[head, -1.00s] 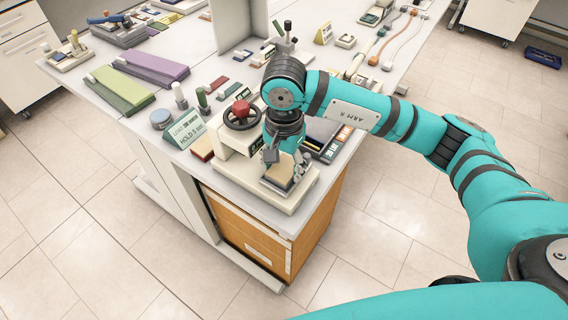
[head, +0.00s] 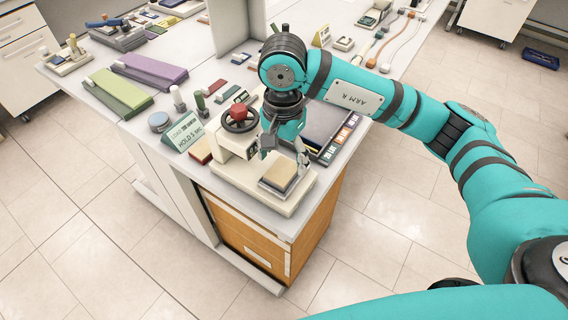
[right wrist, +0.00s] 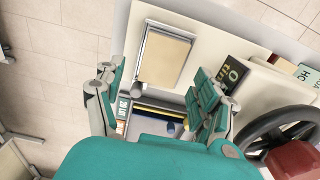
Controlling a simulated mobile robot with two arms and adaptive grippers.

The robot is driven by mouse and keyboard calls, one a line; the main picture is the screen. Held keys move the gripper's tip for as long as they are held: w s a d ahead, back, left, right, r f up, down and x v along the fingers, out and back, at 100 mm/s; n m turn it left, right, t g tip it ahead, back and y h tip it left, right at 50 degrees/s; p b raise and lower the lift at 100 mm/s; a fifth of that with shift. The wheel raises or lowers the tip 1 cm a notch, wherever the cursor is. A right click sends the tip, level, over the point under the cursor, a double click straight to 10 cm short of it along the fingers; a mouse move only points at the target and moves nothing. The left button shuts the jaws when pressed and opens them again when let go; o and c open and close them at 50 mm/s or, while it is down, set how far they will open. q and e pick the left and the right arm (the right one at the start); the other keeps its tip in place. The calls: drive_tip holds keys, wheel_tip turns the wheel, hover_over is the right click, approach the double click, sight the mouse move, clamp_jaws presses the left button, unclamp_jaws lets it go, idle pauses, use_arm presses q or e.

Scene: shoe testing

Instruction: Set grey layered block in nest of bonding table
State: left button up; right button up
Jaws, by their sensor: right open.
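The layered block (head: 280,173), with a tan top and grey layers below, lies flat in the nest on the cream bonding table (head: 250,190). In the right wrist view the block (right wrist: 166,58) sits beside a metal edge on the bonding table (right wrist: 210,50). My right gripper (head: 286,152) is above and just behind the block, apart from it. In the right wrist view its fingers (right wrist: 155,92) are spread wide with nothing between them. My left gripper is not in view.
A red-knobbed handwheel (head: 239,118) stands on the press behind the block. A sign reading "HOLD" (head: 184,132) and a reddish block (head: 201,151) are to the left. The bench's front edge is close.

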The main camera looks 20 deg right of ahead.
sight(283, 170)
drive_tip(key=shift+a+r, duration=0.15)
drive_tip(key=shift+r, duration=1.75)
drive_tip(key=shift+r, duration=0.15)
